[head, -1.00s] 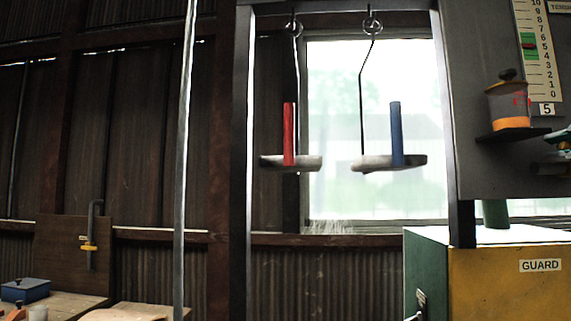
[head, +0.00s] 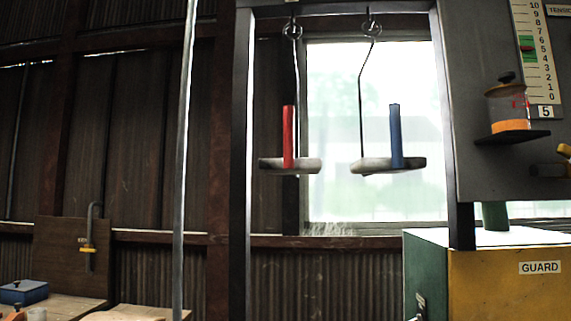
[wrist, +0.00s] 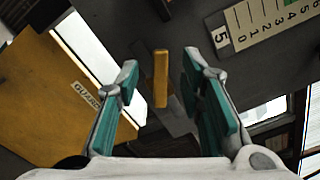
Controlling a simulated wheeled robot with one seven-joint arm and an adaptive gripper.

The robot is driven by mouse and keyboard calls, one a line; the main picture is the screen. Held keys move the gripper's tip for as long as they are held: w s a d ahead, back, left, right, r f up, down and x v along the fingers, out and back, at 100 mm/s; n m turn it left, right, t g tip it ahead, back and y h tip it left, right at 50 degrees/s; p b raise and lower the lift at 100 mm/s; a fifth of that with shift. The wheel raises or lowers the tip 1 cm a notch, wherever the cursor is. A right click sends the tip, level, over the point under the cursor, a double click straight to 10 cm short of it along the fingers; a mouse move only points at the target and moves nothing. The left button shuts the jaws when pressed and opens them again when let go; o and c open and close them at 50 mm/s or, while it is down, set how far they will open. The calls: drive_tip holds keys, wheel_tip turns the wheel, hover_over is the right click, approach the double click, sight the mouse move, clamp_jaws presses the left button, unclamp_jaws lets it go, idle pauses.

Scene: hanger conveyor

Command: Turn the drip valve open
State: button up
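In the wrist view a yellow bar-shaped lever (wrist: 160,78), which looks like the drip valve's handle, stands against the dark panel. My gripper (wrist: 160,75) is open, with a teal-padded finger on each side of the lever in the picture. Gaps show between the lever and both fingers; I cannot tell how deep it sits between them. In the head view a yellow end (head: 565,150) and a brass-coloured fitting (head: 550,170) show at the right edge, partly cut off. A clear oil cup (head: 508,107) with orange liquid stands on a small shelf beside them.
A tension scale (head: 538,55) is on the panel above the cup. A yellow and green guard box (head: 500,285) stands below. Two hanging trays (head: 290,166) (head: 388,165) carry a red and a blue cylinder. My gripper is outside the head view.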

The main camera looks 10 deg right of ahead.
drive_tip(key=v, duration=0.6)
drive_tip(key=shift+s, duration=0.15)
drive_tip(key=shift+a, duration=0.1)
drive_tip(key=shift+c, duration=0.6)
drive_tip(key=c, duration=0.4)
drive_tip(key=shift+d+r+n+p, duration=0.2)
drive_tip(key=shift+r+n+p, duration=0.1)
drive_tip(key=shift+r+n, duration=0.1)
clamp_jaws()
drive_tip(key=d+r+n+g+y+p, duration=0.2)
drive_tip(key=d+r+n+p, duration=0.5)
drive_tip(key=n, duration=1.2)
drive_tip(key=w+a+f+p, duration=0.1)
drive_tip(key=w+f, duration=0.4)
drive_tip(key=w, duration=0.3)
drive_tip(key=shift+w+a+m+p, duration=0.3)
drive_tip(key=shift+w+p, duration=0.05)
